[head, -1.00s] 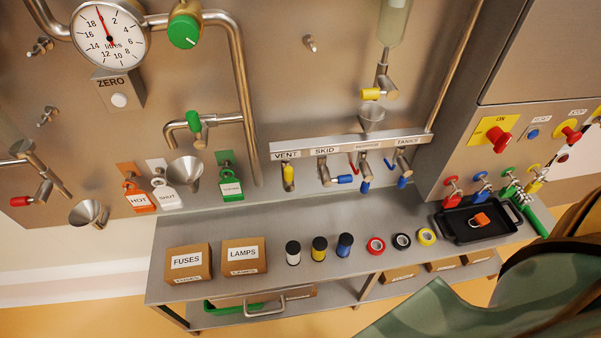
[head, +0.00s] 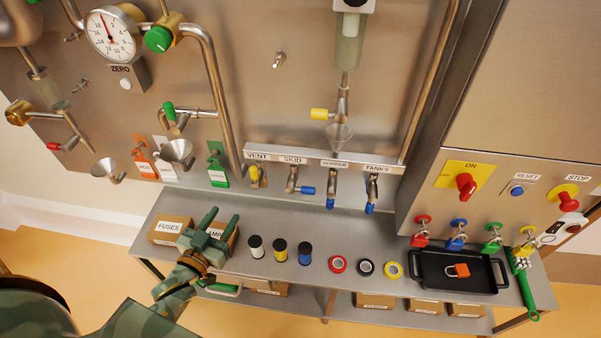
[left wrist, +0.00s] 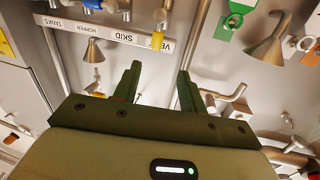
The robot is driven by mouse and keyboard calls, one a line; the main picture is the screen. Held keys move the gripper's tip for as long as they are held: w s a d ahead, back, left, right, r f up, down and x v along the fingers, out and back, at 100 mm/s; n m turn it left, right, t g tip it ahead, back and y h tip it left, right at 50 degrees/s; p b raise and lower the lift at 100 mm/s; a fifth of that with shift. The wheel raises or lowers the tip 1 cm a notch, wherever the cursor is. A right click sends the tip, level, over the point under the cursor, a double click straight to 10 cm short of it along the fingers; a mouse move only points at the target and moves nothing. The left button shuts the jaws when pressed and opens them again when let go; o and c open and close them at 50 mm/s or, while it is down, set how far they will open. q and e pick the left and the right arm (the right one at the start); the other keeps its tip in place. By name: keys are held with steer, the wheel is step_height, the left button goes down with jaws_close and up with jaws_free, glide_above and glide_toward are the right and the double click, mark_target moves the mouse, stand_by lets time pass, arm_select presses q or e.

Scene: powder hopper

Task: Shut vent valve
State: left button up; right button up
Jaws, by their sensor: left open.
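The vent valve (head: 255,178) sits under the VENT label (head: 257,156) on the steel panel. Its yellow handle points downward along the outlet. In the left wrist view the yellow handle (left wrist: 157,40) shows at the top, beyond my fingertips. My left gripper (head: 223,215) is open and empty, below and left of the valve and apart from it. In the head view it covers part of the LAMPS box. Its two fingers also show in the left wrist view (left wrist: 159,72), spread with nothing between them. My right gripper is in neither view.
Right of the vent valve are the skid valve (head: 293,180), hopper valve (head: 331,185) and tanks valve (head: 371,188), with blue handles. A green tag (head: 217,172) hangs just left. The shelf below holds a FUSES box (head: 168,228), spools, tape rolls and a black tray (head: 425,270).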

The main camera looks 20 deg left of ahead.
mark_target(251, 174)
arm_select(q)
steer(key=w+b, duration=0.1)
steer(key=w, duration=0.4)
steer(key=w+b, duration=0.1)
steer(key=w, duration=0.5)
steer(key=w+b, duration=0.1)
steer(key=w, duration=0.4)
steer(key=shift+w+r, duration=0.25)
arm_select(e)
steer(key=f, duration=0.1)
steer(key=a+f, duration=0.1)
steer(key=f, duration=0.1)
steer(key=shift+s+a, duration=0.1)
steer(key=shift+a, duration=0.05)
arm_select(q)
jaws_close()
